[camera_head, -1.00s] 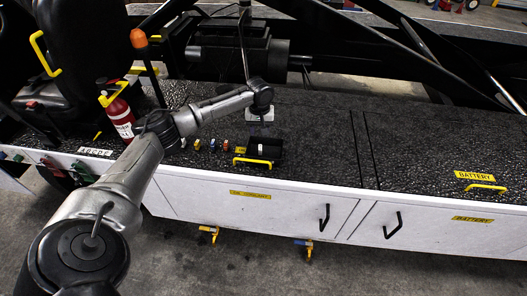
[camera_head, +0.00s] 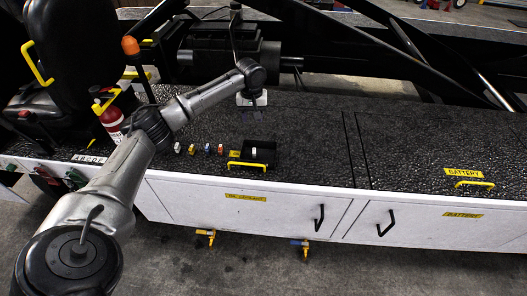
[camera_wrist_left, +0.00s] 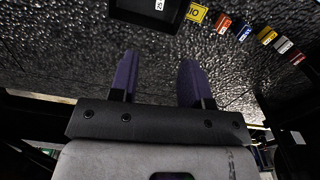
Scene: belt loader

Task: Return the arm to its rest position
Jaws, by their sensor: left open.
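My left arm (camera_head: 152,130) comes in from the lower left in the head view and reaches over the black textured deck. Its wrist (camera_head: 252,72) is above and behind the small black tray (camera_head: 262,165). My left gripper (camera_head: 251,116) hangs below the wrist, and its dark fingers are hard to make out there. In the left wrist view the gripper (camera_wrist_left: 158,80) shows two purple fingers spread apart with nothing between them. The black tray also shows in that view (camera_wrist_left: 140,18), apart from the fingertips. My right gripper is not in view.
Several small coloured fuses (camera_head: 208,148) stand in a row left of the tray, and a white one (camera_head: 258,150) is in the tray. A red extinguisher (camera_head: 111,122), a seat (camera_head: 75,50) and an orange-topped post (camera_head: 130,45) stand at left. The right deck is clear.

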